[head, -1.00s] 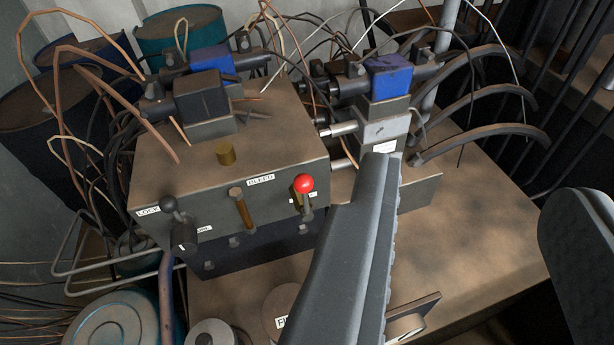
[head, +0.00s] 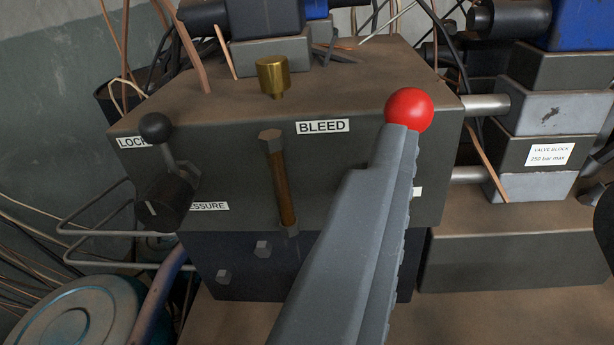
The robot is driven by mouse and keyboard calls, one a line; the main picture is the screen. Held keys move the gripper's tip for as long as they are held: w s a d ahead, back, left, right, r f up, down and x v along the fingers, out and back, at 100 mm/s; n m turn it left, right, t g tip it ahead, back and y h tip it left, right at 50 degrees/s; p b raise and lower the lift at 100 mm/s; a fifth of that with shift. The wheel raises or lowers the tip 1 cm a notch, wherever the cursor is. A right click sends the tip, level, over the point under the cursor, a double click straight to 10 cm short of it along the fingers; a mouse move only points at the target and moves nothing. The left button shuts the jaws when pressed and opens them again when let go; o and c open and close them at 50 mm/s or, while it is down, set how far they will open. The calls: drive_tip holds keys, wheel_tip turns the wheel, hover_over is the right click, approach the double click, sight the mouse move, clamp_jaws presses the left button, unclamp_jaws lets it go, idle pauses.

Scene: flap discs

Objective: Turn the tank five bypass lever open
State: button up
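No label in view names tank five or a bypass. A lever with a red ball knob (head: 409,110) stands at the right front of a grey-brown block (head: 350,180); its stem is hidden behind my finger. A black-knobbed lever (head: 156,128) is at the block's left, near labels reading "LOCK", cut off, and "…ESSURE".
A valve block (head: 540,155) marked 250 bar max joins by pipes at right. Cables and wires crowd the back and left. A teal drum (head: 65,310) stands lower left.

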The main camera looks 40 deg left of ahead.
sight(410, 106)
drive_tip(key=shift+g+y, duration=0.3)
drive_tip(key=shift+y, duration=0.6)
drive_tip(key=w+a+f+p, duration=0.1)
drive_tip(key=w+a, duration=0.1)
drive_tip(key=w, duration=0.1)
drive_tip(key=w+a+f+p, duration=0.1)
drive_tip(key=w+a, duration=0.1)
drive_tip(key=w, duration=0.2)
drive_tip(key=w+a+f+p, duration=0.1)
drive_tip(key=w+a, duration=0.2)
drive_tip(key=w, duration=0.1)
drive_tip(key=shift+w+a+f, duration=0.1)
drive_tip(key=shift+w+f, duration=0.05)
drive_tip(key=shift+w, duration=0.05)
drive_tip(key=c, duration=1)
drive_tip(key=shift+a, duration=0.35)
clamp_jaws()
drive_tip(key=shift+d+p, duration=0.35)
drive_tip(key=shift+p, duration=0.2)
